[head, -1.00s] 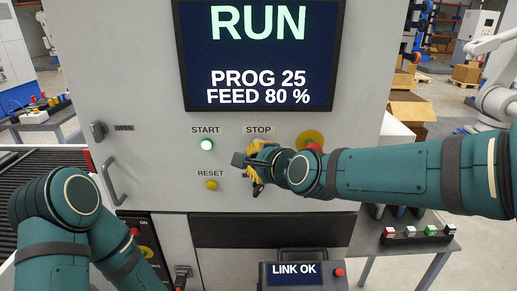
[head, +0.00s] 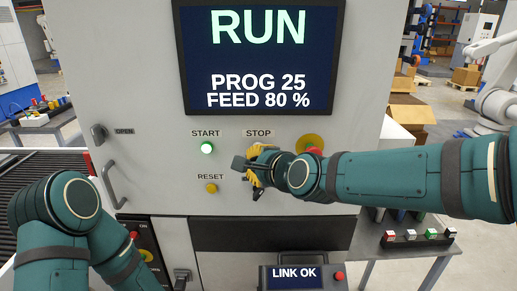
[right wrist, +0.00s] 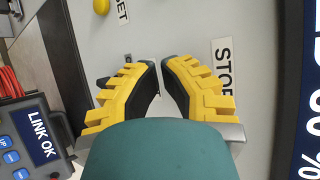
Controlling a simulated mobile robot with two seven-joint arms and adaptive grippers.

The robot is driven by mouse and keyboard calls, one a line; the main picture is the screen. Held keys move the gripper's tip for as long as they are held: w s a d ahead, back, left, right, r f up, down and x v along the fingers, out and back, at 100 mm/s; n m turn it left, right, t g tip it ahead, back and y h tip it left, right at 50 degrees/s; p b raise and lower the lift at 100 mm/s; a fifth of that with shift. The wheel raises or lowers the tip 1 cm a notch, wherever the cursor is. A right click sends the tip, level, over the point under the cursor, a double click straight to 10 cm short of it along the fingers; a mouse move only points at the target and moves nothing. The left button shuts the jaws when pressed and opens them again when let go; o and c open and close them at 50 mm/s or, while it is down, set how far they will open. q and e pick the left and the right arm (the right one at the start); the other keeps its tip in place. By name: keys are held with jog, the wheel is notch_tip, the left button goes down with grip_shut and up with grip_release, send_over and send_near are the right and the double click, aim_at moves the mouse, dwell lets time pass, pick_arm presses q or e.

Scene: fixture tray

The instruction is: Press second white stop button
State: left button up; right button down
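The machine's front panel (head: 140,175) has a STOP label (head: 258,133), which also shows in the right wrist view (right wrist: 223,66). No stop button shows beneath this label; my right gripper (head: 250,165) covers that spot in the head view. In the right wrist view, the yellow fingers of my right gripper (right wrist: 161,64) come together at their tips just beside the STOP label, with nothing visible held. Whether they touch the panel I cannot tell.
A lit START button (head: 207,148) and a yellow RESET button (head: 211,188) lie left of my right gripper. A red button on a yellow disc (head: 311,143) is partly behind my right arm. A screen (head: 260,58) reads RUN. A pendant (head: 300,277) reads LINK OK.

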dwell(0.4)
jog(key=shift+w+b, duration=0.3)
jog(key=shift+w, duration=0.15)
jog(key=shift+w, duration=0.45)
dwell(0.7)
jog(key=shift+s, duration=0.9)
jog(key=s+p, duration=0.1)
jog(key=s, duration=0.4)
jog(key=shift+p, duration=0.35)
